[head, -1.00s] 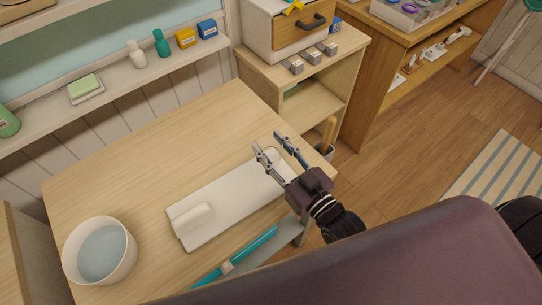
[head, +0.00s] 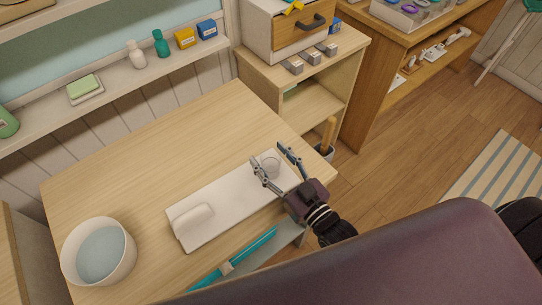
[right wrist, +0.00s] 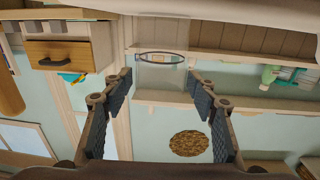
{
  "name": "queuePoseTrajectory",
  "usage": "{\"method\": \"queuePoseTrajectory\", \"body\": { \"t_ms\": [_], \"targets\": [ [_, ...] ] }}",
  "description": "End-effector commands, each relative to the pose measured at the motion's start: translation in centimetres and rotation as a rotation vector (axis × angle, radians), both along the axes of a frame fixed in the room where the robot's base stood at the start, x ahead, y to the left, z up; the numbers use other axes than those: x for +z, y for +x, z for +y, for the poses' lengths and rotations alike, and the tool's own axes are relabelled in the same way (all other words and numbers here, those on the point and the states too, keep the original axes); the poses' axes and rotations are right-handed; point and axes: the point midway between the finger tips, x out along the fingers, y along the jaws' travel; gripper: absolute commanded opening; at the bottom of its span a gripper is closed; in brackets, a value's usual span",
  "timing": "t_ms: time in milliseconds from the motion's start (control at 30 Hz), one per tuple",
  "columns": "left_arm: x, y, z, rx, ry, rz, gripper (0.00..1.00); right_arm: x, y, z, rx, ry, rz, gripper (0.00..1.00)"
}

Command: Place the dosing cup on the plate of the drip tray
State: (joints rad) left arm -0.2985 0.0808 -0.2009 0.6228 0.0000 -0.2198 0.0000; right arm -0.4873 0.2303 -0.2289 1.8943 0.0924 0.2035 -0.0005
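The dosing cup (head: 270,165) is a small clear cup at the right end of the white drip tray's plate (head: 235,198). It looks upright and resting on the plate. My right gripper (head: 268,157) is around it, one finger on each side. In the right wrist view the clear cup (right wrist: 160,75) shows between the spread fingertips (right wrist: 160,85), with a narrow gap visible on each side. The right gripper looks open. My left gripper is not in view.
A white rounded block (head: 193,219) lies at the tray's left end. A white bowl (head: 99,251) stands at the table's left, and a teal stick-like object (head: 245,252) lies near the front edge. The table's back (head: 170,135) is clear.

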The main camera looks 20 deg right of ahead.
Motion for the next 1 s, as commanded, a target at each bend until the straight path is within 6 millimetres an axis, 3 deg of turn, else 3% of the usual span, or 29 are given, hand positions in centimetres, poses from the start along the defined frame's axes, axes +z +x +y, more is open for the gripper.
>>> {"method": "queuePoseTrajectory", "body": {
  "t_ms": [367,800,1000],
  "targets": [
    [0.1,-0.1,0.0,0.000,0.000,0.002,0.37,0.3,-0.4,-0.1,0.000,0.000,0.001,0.55],
    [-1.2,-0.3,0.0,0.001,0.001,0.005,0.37,0.0,-7.9,-2.3,0.001,0.000,0.005,0.55],
    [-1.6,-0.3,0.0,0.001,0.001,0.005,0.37,0.2,-10.5,-3.1,0.001,0.000,0.003,0.55]
  ]
}}
